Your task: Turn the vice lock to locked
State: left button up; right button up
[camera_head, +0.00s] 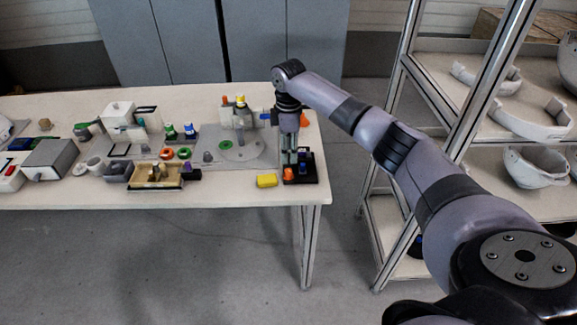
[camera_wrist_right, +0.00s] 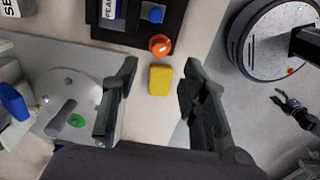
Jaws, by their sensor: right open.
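A black fixture (camera_head: 311,179) stands at the table's front right corner. It has an orange round knob (camera_head: 288,174) and a blue part, which also show in the right wrist view as the orange knob (camera_wrist_right: 160,45) and the blue part (camera_wrist_right: 155,14). I cannot tell which part is the vice lock. My right gripper (camera_head: 290,157) points down over the fixture and hides part of it.
A yellow block (camera_head: 267,180) lies left of the fixture and also shows in the wrist view (camera_wrist_right: 160,80). A grey plate (camera_head: 262,160) and several small parts fill the table leftward. A shelf rack (camera_head: 455,100) with white shells stands right.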

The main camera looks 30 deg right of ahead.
aim_at(288, 170)
notch_tip(288, 170, down, 8)
jog(key=shift+r, duration=0.1)
jog(key=shift+c, duration=0.2)
grip_shut()
dwell(0.4)
